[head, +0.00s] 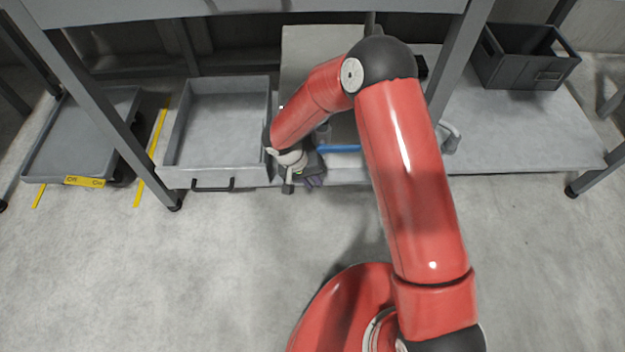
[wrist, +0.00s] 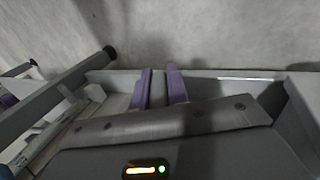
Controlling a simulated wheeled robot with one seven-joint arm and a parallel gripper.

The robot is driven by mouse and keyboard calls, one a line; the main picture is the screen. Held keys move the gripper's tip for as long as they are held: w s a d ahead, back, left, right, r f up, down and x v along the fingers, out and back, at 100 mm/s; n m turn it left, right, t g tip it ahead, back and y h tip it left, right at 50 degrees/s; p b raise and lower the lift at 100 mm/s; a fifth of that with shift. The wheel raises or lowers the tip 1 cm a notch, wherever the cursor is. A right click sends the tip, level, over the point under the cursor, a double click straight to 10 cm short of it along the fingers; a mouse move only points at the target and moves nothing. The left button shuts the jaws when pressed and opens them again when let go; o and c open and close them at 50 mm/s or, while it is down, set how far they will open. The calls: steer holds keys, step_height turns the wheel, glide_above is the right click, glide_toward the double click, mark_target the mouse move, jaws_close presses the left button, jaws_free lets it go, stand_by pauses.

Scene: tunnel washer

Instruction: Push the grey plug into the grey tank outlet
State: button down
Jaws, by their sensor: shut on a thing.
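My gripper shows in the wrist view (wrist: 160,78) with two purple fingers pointing away, a narrow gap between them. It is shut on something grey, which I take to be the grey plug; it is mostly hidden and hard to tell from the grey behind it. In the head view my gripper (head: 314,182) is low under the table, just right of the drawer-like grey tray and near its front edge. A dark-ended grey fitting (head: 288,187) hangs beside it. I cannot make out the tank outlet clearly in either view.
The open grey tray (head: 218,125) with a black handle is left of my gripper. A blue bar (head: 338,148) is just right. Table legs (head: 455,65) stand on both sides. A black crate (head: 525,60) sits far right. The front floor (head: 150,270) is clear.

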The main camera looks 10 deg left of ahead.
steer(key=c, duration=1.3)
jaws_free()
steer(key=shift+r, duration=0.1)
steer(key=p+v, duration=0.1)
steer(key=v, duration=0.6)
steer(key=shift+a+r, duration=0.2)
steer(key=shift+r, duration=0.05)
steer(key=shift+s, duration=0.15)
